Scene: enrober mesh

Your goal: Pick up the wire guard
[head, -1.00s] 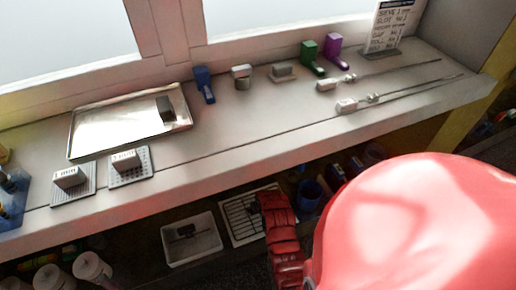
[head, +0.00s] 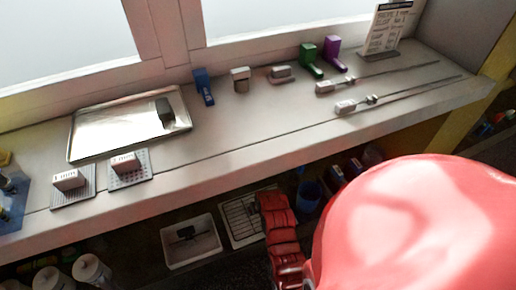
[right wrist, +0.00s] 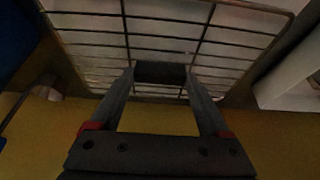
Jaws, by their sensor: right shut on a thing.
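The wire guard (head: 240,219) is a metal grid with a rectangular frame, low down beneath the front of the long counter in the head view. In the right wrist view the guard (right wrist: 126,35) fills the upper part of the picture. My right gripper (right wrist: 160,73) is shut on a dark block-like grip at the guard's near edge, one finger on each side. In the head view my red right arm hides the gripper itself. My left gripper is not in view.
A white bin (head: 191,241) with a dark item stands left of the guard, and a blue cup (head: 308,196) right of it. The counter (head: 235,135) above carries a metal tray (head: 110,131), small blocks, scoops and two long thin rods.

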